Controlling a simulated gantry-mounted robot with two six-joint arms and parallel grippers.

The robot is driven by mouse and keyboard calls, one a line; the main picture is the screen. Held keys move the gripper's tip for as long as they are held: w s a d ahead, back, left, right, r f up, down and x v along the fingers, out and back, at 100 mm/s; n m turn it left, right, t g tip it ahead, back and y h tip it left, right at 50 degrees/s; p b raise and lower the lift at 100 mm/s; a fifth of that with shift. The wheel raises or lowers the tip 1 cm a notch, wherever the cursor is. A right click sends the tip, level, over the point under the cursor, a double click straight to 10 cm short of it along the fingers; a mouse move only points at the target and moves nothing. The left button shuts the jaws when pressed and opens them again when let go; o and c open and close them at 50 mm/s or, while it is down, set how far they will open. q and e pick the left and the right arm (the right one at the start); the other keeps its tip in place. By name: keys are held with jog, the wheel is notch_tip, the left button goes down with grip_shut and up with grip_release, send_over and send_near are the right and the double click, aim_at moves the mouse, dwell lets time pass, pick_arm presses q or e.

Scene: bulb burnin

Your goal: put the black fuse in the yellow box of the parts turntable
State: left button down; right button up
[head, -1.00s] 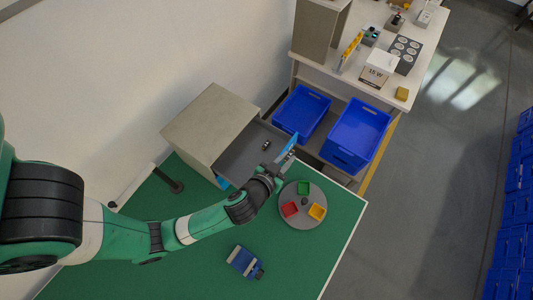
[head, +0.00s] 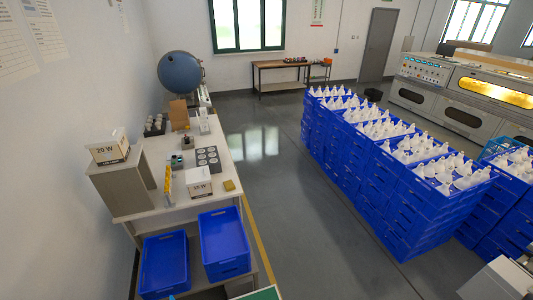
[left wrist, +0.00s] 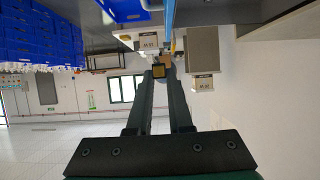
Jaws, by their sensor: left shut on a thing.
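The black fuse, the parts turntable and its yellow box are outside both present views. My left gripper (left wrist: 158,72) shows in the left wrist view, its two long dark fingers close together at the tips. My left gripper is outside the head view. My right gripper is in neither view.
In the head view two blue bins (head: 165,262) (head: 224,240) stand below a workbench (head: 205,150). Stacked blue crates (head: 385,170) of bulbs stand right; the floor between is clear.

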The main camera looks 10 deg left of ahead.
pick_arm(q)
jog(key=d+r+m+t+h+p, duration=0.1)
jog(key=d+r+m+h+p, duration=0.1)
jog(key=d+r+m+h, duration=0.4)
jog(key=shift+s+d+t, duration=0.15)
jog(key=shift+d+t, duration=0.25)
jog(key=shift+d, duration=0.45)
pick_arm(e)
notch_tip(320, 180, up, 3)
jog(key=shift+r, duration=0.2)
